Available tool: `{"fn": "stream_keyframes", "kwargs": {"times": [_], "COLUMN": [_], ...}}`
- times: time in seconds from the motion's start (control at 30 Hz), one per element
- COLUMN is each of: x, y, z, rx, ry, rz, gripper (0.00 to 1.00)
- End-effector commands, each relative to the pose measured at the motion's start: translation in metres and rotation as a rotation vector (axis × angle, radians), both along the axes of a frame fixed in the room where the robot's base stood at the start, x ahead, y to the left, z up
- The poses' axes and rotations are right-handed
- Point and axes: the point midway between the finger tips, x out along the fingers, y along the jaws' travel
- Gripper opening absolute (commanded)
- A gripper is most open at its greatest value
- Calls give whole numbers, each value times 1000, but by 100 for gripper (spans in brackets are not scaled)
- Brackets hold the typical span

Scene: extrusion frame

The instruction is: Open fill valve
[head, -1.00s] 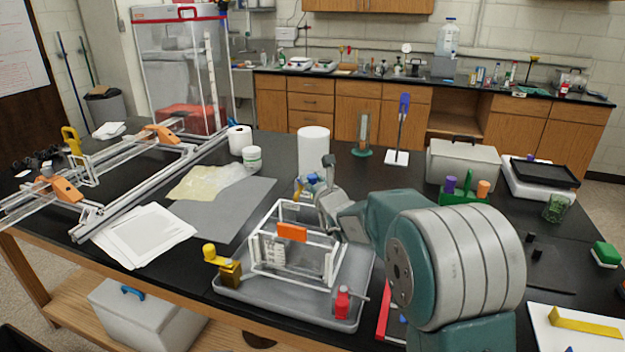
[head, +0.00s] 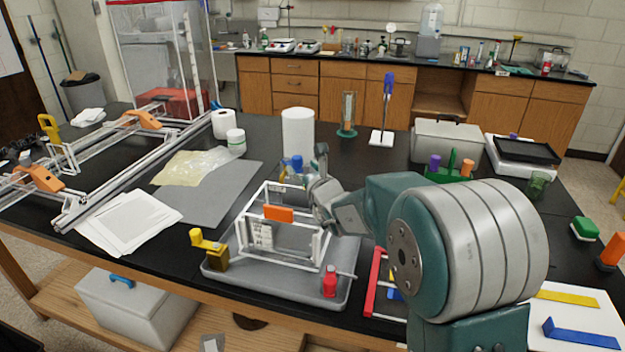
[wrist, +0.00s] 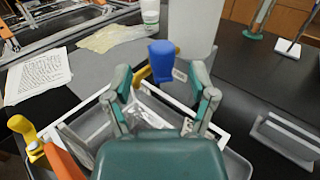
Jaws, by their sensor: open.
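A white extrusion frame (head: 268,252) with an orange block (head: 278,214) stands in a grey tray (head: 225,277). Three coloured valve-like parts show: a yellow one (head: 205,240) at the front left, a red one (head: 330,282) at the front right, and a blue one (head: 297,163) at the back. Which is the fill valve, I cannot tell. My gripper (head: 318,172) is open at the back right of the frame. In the wrist view, the blue handle (wrist: 162,60) shows upright between the spread fingertips of my gripper (wrist: 163,82). Contact cannot be told; its base is partly hidden.
A white cylinder (head: 298,132) stands close behind the blue part. Papers (head: 130,220) and a grey mat (head: 222,197) lie to the left, near a long rail frame (head: 135,165). A grey box (head: 447,142) stands at the back right.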

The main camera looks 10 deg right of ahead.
Motion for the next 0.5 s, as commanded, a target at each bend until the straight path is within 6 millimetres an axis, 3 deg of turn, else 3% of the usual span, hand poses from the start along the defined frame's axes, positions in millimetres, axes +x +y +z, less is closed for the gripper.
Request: {"fn": "stream_keyframes", "kwargs": {"times": [0.3,0.5], "x": [-57,-71], "y": [-19,-23], "z": [0,-1], "rx": [-1,0], "ry": [0,1], "rz": [-1,0], "gripper": [73,73]}}
